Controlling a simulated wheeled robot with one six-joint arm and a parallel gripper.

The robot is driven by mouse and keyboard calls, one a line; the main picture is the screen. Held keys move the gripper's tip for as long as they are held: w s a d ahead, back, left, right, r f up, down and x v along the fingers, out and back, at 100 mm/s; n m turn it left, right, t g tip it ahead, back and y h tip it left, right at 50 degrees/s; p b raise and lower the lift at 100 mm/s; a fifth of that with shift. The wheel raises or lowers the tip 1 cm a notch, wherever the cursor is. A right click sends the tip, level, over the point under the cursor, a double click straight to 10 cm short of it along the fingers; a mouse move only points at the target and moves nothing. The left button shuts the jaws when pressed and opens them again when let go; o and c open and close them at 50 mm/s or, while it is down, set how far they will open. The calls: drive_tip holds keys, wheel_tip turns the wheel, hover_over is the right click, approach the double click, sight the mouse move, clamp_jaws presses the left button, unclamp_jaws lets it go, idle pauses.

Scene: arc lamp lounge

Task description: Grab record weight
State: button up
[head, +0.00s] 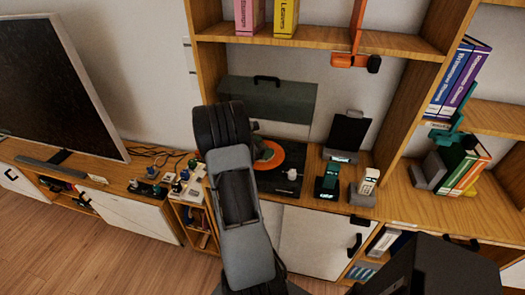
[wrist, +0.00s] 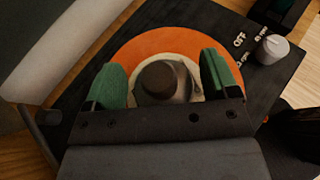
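The record weight (wrist: 163,82), a squat grey piece with a dark round top, stands at the centre of the orange record (wrist: 135,50) in the wrist view. My gripper (wrist: 166,78) has green fingertips, one on each side of the weight. They are spread apart, with a narrow gap showing on the left; contact on the right is unclear. The record lies on a black turntable (wrist: 228,22) with a grey knob (wrist: 272,48).
An orange bracket (head: 350,61) hangs from the shelf above. Small objects crowd the left side.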

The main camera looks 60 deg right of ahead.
drive_tip(key=c, duration=0.8)
drive_tip(key=shift+r, duration=0.15)
